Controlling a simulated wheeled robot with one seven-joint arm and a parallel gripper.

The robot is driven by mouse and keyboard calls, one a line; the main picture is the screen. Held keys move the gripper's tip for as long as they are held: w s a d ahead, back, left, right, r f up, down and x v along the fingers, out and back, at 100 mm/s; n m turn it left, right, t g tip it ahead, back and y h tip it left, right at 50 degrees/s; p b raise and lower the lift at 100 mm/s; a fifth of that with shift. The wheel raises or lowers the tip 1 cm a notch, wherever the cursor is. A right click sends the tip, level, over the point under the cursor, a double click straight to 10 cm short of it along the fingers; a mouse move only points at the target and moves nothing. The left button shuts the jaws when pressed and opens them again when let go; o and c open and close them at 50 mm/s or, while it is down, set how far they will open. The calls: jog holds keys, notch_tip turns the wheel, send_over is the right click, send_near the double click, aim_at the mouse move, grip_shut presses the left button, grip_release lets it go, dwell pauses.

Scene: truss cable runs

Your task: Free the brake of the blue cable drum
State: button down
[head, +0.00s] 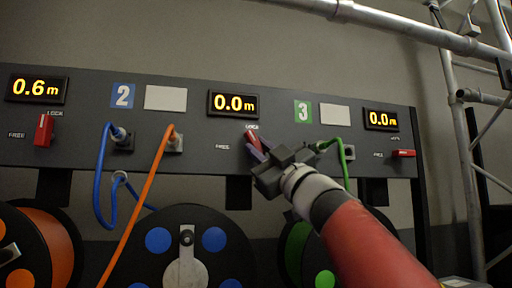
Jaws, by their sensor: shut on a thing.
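The blue cable drum (158,240) has a black flange with blue discs and stands at the bottom centre, cut off by the frame. Above it, the panel section carries a blue "2" plate (122,96) and a display (234,104) reading 0.0 m. The red brake lever (252,138) right of centre is tilted, its upper end leaning left, below the LOCK label and right of the FREE label (222,147). My gripper (260,152) is shut on this lever. The fingers hide its lower part. The blue cable (101,170) hangs from a socket left of it.
An orange cable (141,205) runs down in front of the panel (75,150). A green cable (343,165) is plugged in close to my wrist. Other red levers stand upright at left (44,130) and level at right (403,153). Scaffold tubes (466,140) stand at right.

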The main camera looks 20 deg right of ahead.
jog(key=n+g+y, duration=0.1)
jog(key=n+g, duration=0.1)
jog(key=n, duration=0.1)
jog(key=n+g+y, duration=0.1)
jog(key=n+g, duration=0.1)
jog(key=n, duration=0.1)
jog(key=shift+d+r+n+g+y, duration=0.2)
jog(key=shift+n+g+y, duration=0.2)
jog(key=shift+r+n+g, duration=0.15)
jog(key=shift+n+g, duration=1.35)
jog(key=shift+n, duration=0.3)
jog(key=shift+n+h, duration=0.3)
jog(key=shift+n, duration=0.1)
jog(key=c, duration=1.4)
grip_release()
jog(key=shift+o, duration=0.2)
jog(key=b+v, duration=0.1)
jog(key=v, duration=0.7)
jog(key=shift+r, duration=0.2)
